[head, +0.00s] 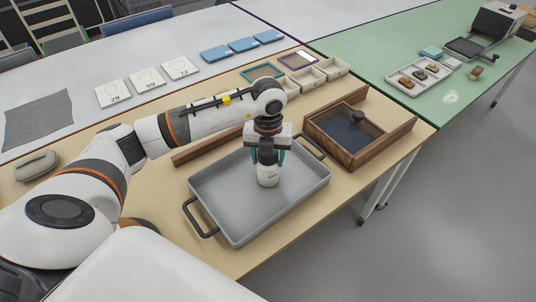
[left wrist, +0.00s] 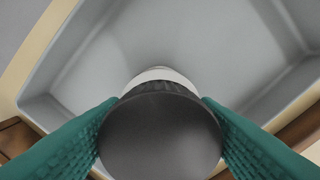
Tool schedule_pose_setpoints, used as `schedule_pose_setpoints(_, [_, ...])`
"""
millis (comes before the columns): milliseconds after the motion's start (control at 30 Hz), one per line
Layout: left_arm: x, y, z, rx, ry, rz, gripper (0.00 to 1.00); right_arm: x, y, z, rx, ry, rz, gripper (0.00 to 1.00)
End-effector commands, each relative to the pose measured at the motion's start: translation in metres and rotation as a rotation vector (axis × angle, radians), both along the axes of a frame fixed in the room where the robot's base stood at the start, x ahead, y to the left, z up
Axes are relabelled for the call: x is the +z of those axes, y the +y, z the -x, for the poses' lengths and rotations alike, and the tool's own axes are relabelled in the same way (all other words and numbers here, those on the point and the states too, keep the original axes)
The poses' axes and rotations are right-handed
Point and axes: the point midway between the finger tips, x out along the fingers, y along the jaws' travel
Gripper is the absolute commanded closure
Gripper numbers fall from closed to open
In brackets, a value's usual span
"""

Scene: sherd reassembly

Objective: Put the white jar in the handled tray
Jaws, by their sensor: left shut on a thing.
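The white jar (head: 268,176) has a dark lid, which shows large in the left wrist view (left wrist: 160,135). My left gripper (head: 268,160) points down with its teal fingers on both sides of the lid, shut on the jar. The jar is upright over the middle of the grey handled tray (head: 220,197), whose floor also shows in the left wrist view (left wrist: 205,45). I cannot tell whether the jar's base touches the tray floor. My right gripper is not in view.
A wooden box (head: 385,143) with a dark inside stands right of the tray. Small pale bins (head: 306,79) stand behind it. A grey cloth (head: 38,118), numbered cards (head: 148,82) and blue boxes (head: 242,45) lie on the white table. A grey case (head: 36,166) is at the left.

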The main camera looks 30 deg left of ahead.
Motion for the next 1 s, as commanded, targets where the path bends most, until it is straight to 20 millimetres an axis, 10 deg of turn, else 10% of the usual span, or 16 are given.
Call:
schedule_pose_setpoints(300, [-0.003,0.0,-0.001,-0.001,-0.003,0.001,0.96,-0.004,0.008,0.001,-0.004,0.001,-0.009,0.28])
schedule_pose_setpoints(333, [-0.002,0.0,0.0,-0.001,-0.001,0.0,0.4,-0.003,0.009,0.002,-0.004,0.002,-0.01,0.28])
schedule_pose_setpoints(433, [-0.002,0.0,0.0,-0.001,-0.001,0.0,0.24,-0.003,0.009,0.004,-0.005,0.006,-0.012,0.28])
schedule_pose_setpoints(1000, [0.035,-0.001,-0.002,-0.001,-0.007,0.002,0.23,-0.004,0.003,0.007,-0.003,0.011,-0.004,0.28])
